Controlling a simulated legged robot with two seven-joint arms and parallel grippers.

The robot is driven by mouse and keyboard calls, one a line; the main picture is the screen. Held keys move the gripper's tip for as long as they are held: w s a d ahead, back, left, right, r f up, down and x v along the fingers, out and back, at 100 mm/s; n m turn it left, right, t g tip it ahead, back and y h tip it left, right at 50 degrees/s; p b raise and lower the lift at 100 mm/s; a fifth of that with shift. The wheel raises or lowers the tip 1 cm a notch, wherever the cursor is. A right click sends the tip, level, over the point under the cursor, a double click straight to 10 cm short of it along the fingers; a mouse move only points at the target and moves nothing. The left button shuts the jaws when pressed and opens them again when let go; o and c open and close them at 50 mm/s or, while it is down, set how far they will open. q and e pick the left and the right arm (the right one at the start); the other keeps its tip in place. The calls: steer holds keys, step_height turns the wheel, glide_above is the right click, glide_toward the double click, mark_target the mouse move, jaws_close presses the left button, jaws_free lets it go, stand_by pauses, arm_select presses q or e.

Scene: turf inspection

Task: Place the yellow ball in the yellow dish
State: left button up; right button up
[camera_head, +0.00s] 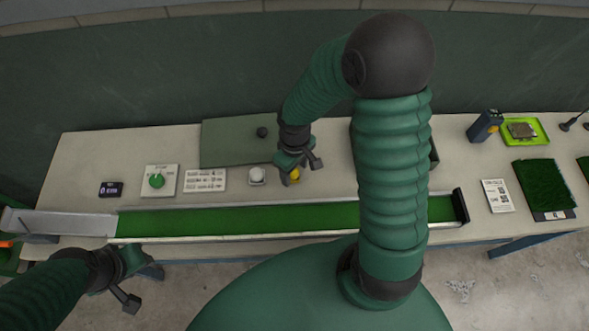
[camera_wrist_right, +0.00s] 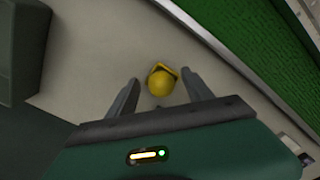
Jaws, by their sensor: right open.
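The yellow ball (camera_wrist_right: 160,86) lies between the spread fingers of my right gripper (camera_wrist_right: 160,90) in the right wrist view, with gaps on both sides. The yellow dish (camera_wrist_right: 167,68) is a small square rim showing just behind the ball. The ball overlaps it, but I cannot tell whether it rests fully inside. In the head view the ball (camera_head: 294,175) is a yellow spot partly hidden by my right gripper (camera_head: 303,170), which is open above the table. My left gripper (camera_head: 141,286) is open and empty, in front of the table's near edge.
A white ball in a white dish (camera_head: 257,183) stands just left. A long green turf track (camera_head: 230,221) runs along the front. A blue device (camera_head: 484,126) stands right.

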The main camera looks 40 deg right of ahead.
mark_target(294, 172)
step_height(294, 172, up, 11)
steer(key=p, duration=0.1)
steer(key=s+a+f+m+t, duration=0.1)
steer(key=s+a+m+t, duration=0.1)
steer(key=a, duration=0.3)
steer(key=shift+s+m+t, duration=0.3)
steer(key=shift+s+m, duration=0.2)
steer(key=shift+s, duration=0.35)
